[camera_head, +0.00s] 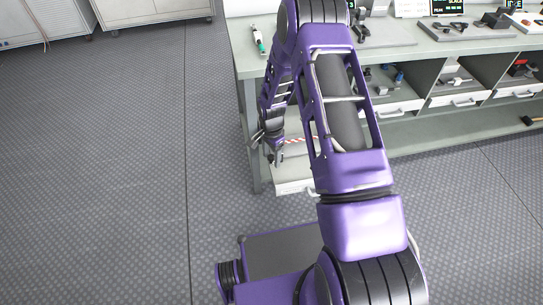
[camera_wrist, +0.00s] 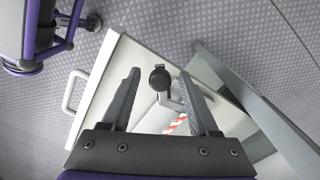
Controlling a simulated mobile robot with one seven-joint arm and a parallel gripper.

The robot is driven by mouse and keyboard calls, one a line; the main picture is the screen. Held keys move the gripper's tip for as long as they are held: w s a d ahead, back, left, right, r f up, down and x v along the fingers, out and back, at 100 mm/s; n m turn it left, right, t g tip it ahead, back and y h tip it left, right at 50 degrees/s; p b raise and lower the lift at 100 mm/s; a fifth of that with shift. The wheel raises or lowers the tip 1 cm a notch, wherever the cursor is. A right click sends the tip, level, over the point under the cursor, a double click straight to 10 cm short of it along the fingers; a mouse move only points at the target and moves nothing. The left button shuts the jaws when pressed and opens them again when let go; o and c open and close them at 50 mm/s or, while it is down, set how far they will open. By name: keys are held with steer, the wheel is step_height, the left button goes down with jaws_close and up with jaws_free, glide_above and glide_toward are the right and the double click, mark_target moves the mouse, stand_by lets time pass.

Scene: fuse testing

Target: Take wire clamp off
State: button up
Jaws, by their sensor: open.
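My gripper (camera_wrist: 160,75) is open, with one finger on each side of a dark round-headed piece (camera_wrist: 159,77) on a grey bracket. This piece looks like the wire clamp, but I cannot tell for sure. No contact between the fingers and it is visible. A red-and-white striped strip (camera_wrist: 176,125) shows below it, partly hidden by the right finger. The dark piece cannot be made out there.
A white panel (camera_wrist: 98,100) with a bar handle (camera_wrist: 74,91) lies left of the fingers, and a grey beam (camera_wrist: 250,105) crosses on the right. The workbench (camera_head: 390,45) has compartments and drawers (camera_head: 398,106) below. The floor (camera_head: 90,170) at left is clear.

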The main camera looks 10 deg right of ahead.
jaws_close()
stand_by(0.4)
steer(key=n, duration=0.1)
steer(key=s+d+n+b, duration=0.1)
steer(key=n, duration=0.1)
steer(key=shift+d+f, duration=0.1)
steer(key=n, duration=0.1)
steer(key=d+n+b, duration=0.1)
steer(key=n, duration=0.1)
steer(key=d+n, duration=0.1)
steer(key=n, duration=0.1)
steer(key=shift+s, duration=0.4)
steer(key=d+n, duration=0.1)
steer(key=n, duration=0.1)
steer(key=d+n+b, duration=0.1)
steer(key=n, duration=0.1)
steer(key=shift+w+d+n, duration=0.2)
steer(key=shift+d+n, duration=0.15)
steer(key=shift+n, duration=0.65)
steer(key=shift+w+d+n, duration=0.15)
steer(key=shift+d+n, duration=0.2)
steer(key=shift+n, duration=0.65)
